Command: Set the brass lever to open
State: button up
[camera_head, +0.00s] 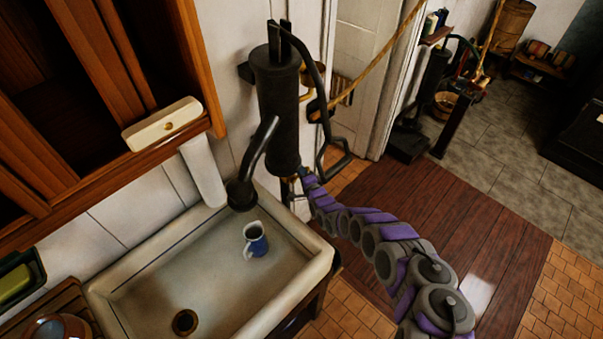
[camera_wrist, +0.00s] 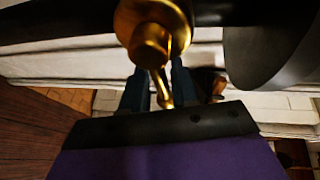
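The brass lever (camera_wrist: 160,85) hangs from a round brass knob (camera_wrist: 150,42) in the wrist view. My gripper (camera_wrist: 158,75) has its two dark fingers on either side of the lever. I cannot tell whether they press on it or leave a small gap. In the head view, my gripper (camera_head: 297,181) is at the foot of the black pump (camera_head: 275,110), at the far end of my purple and grey arm. The lever is too small and dark there to make out clearly. The lever's open and closed marks are not visible.
A pale sink (camera_head: 315,268) with a small blue and white jug (camera_head: 255,240) stands below the pump. The pump's curved black spout (camera_head: 258,150) reaches over it. A wooden cabinet (camera_head: 100,60) is at the left. The brown floor boards (camera_head: 430,235) at the right are clear.

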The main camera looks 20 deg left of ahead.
jog(key=shift+d, duration=0.15)
grip_shut()
jog(key=shift+f+b, duration=0.15)
jog(key=shift+b, duration=0.25)
